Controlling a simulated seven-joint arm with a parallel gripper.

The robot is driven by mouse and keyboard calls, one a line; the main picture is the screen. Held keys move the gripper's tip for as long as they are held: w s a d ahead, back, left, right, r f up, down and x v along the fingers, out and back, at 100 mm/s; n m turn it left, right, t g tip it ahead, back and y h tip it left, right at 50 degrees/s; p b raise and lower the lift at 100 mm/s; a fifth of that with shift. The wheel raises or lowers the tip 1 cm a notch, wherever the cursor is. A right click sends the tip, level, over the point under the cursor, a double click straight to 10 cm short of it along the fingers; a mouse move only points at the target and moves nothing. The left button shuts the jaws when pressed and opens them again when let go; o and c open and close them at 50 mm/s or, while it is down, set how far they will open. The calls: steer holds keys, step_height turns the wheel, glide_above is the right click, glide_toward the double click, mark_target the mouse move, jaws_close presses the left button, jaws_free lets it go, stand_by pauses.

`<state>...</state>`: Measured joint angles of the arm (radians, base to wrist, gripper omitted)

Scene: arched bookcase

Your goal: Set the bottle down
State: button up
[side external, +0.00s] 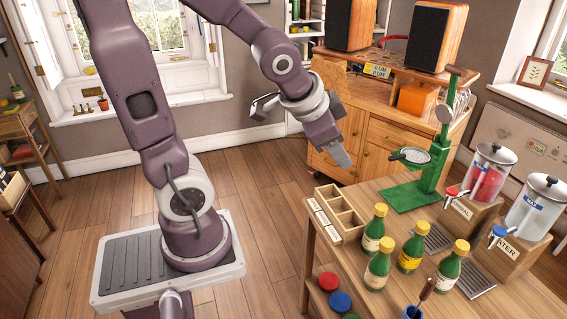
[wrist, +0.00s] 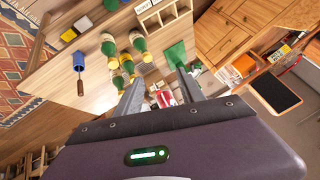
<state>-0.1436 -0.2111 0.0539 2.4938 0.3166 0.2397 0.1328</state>
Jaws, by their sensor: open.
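Several green bottles with yellow caps stand upright on the wooden table in the side view: one at the back left (side external: 373,236), one at the front left (side external: 377,270), one in the middle (side external: 410,254) and one at the right (side external: 448,271). The group of bottles (wrist: 138,41) also shows in the wrist view, beyond the fingers. My gripper (side external: 341,157) is above and behind the table's left end, apart from the bottles. In the wrist view its two fingers (wrist: 160,88) are spread with nothing held between them.
A divided wooden box (side external: 336,214) sits at the table's (side external: 341,281) left edge. A green stand (side external: 411,196) rises at the back. Two lidded dispensers, one red (side external: 488,180) and one blue-labelled (side external: 531,214), stand on wooden blocks at the right. A blue cup (wrist: 79,60) holds a wooden-handled tool.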

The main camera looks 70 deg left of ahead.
steer(key=s+d+r+n+h, duration=0.1)
steer(key=s+d+r, duration=0.1)
steer(key=s+d, duration=0.2)
steer(key=s+d+r+n+g+h, duration=0.1)
steer(key=s+d+r, duration=0.1)
steer(key=s, duration=0.8)
steer(key=shift+d+r, duration=0.25)
steer(key=shift+d, duration=0.6)
